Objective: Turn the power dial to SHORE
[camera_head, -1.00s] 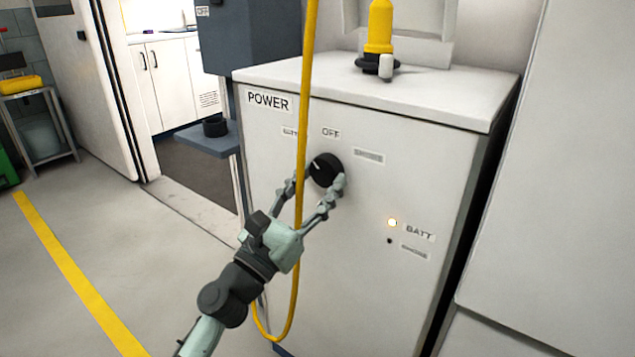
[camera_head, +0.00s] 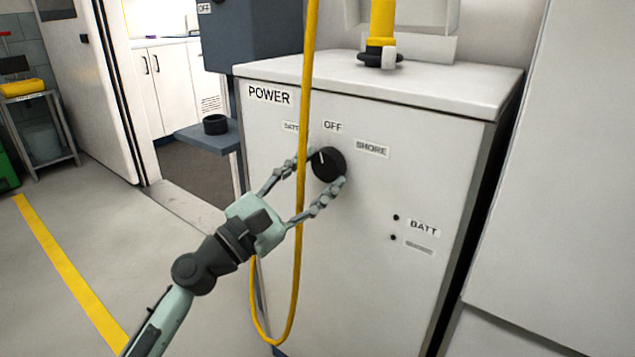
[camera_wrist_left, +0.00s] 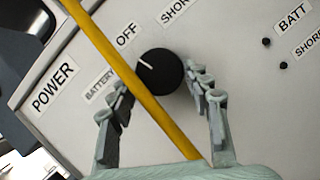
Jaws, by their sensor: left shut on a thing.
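The black power dial (camera_head: 327,164) is on the front of the white POWER cabinet (camera_head: 360,270). Its white mark points up and slightly left, close to OFF (camera_head: 332,127) and a little toward BATTERY. The SHORE label (camera_head: 371,149) is to the dial's right. My left gripper (camera_head: 328,168) is shut on the dial, one finger on each side. The dial (camera_wrist_left: 161,75) also shows between the fingers in the left wrist view. The BATT lamp (camera_head: 396,217) and SHORE lamp (camera_head: 393,238) are both dark. My right gripper is out of view.
A yellow cable (camera_head: 305,100) hangs down the cabinet front and crosses by my left fingers; in the wrist view it passes between camera and dial. A yellow plug (camera_head: 382,25) stands on the cabinet top. The floor at left is clear.

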